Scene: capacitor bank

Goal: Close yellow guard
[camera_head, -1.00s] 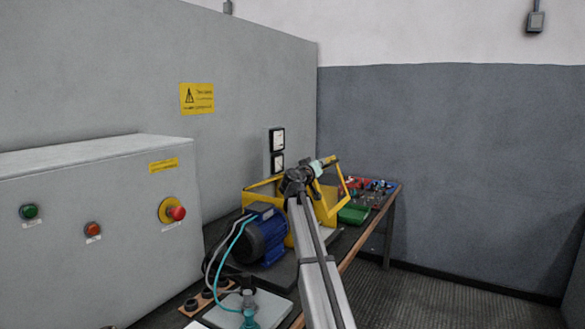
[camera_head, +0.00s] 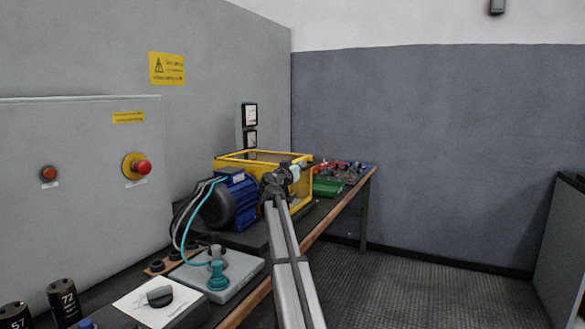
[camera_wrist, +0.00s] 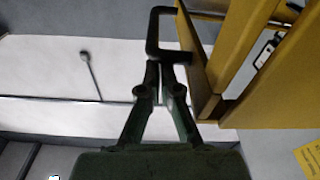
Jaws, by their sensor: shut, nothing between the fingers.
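The yellow guard (camera_head: 262,157) is a yellow-framed box cover on the bench beside the blue motor. In the head view its top frame lies roughly level and it looks lowered; a small gap cannot be ruled out. In the wrist view its yellow frame (camera_wrist: 235,55) fills the upper right, with a dark bracket-like handle (camera_wrist: 152,32) on its side. My gripper (camera_wrist: 160,68) is shut and empty, its fingertips right at the lower part of the handle. I cannot tell whether they touch it. In the head view my wrist hides part of the guard's front.
The blue motor (camera_head: 229,203) with cables stands left of the guard. A green box (camera_head: 327,187) and small red parts lie to the right. A grey control cabinet (camera_head: 80,200) is at left. The floor (camera_head: 420,290) at right is clear.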

